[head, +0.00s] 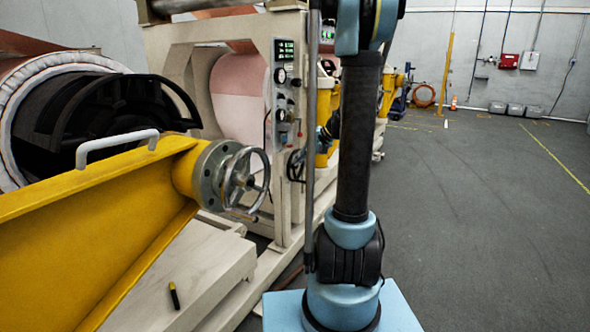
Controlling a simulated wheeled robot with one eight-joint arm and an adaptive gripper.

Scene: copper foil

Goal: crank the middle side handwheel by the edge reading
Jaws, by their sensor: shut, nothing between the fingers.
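The middle side handwheel (297,165) is a small dark spoked wheel on the side of the cream machine frame, below the control panel. My gripper (322,140) seems to be the dark and blue shape just right of this wheel, partly hidden behind my upright arm link. It is shut and empty. I cannot tell whether it touches the wheel. The control panel (285,80) carries green lit displays at its top, with dials and knobs below. The displayed digits are too small to read.
A larger metal handwheel (245,183) with a crank handle sits nearer, on the end of a yellow beam (110,195). A copper-coloured roll (238,95) is behind the frame. A yellow-and-black object (174,296) lies on the cream base. Open grey floor (480,210) spreads to the right.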

